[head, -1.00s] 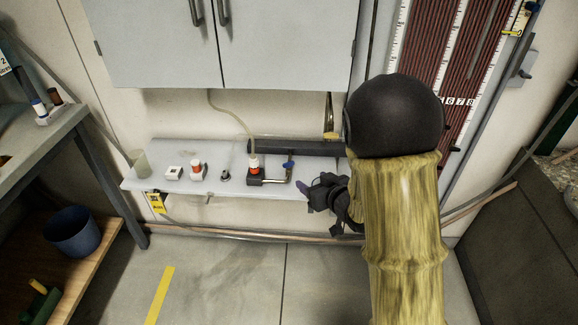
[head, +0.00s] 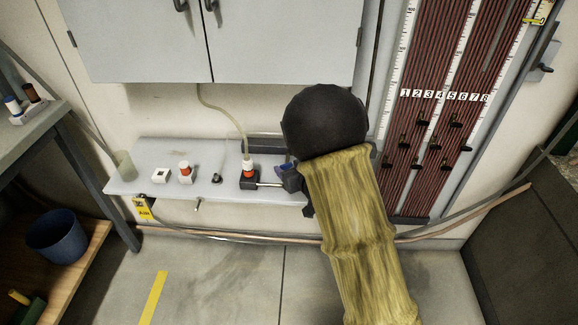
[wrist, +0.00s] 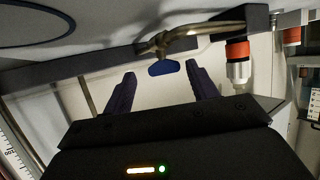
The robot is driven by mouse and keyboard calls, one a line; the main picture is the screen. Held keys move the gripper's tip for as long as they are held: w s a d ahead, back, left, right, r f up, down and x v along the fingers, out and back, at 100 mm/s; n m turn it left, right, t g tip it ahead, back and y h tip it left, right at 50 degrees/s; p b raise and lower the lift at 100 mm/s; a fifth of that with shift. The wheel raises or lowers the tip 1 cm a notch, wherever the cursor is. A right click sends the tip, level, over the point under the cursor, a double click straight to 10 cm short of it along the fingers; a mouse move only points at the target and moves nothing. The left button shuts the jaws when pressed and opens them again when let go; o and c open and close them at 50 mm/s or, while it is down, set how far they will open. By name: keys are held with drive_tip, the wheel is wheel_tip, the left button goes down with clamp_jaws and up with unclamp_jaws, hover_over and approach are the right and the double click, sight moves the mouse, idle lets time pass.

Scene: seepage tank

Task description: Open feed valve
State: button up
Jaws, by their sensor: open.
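The feed valve is a metal pipe (wrist: 185,36) with a blue handle (wrist: 163,68) in the wrist view. In the head view its pipe (head: 268,184) runs right from a dark block on the wall shelf. My gripper (wrist: 160,72) is open, with its two dark fingers apart. The blue handle shows in the gap between the fingertips; I cannot tell whether they touch it. In the head view my gripper (head: 291,180) is at the right end of the shelf, and my arm hides part of the valve.
The white shelf (head: 150,186) also holds a red-and-white fitting (head: 248,168) with a hose, a white box (head: 161,176) and an orange-topped item (head: 185,172). A grey cabinet (head: 150,40) hangs above. A manometer board (head: 430,130) stands at the right.

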drive_tip(key=shift+w+a, duration=0.1)
drive_tip(key=shift+a, duration=0.05)
drive_tip(key=shift+c, duration=0.2)
drive_tip(key=shift+s+a, duration=0.25)
drive_tip(key=shift+s, duration=0.1)
drive_tip(key=c, duration=0.9)
drive_tip(key=shift+d, duration=0.15)
drive_tip(key=shift+c, duration=0.2)
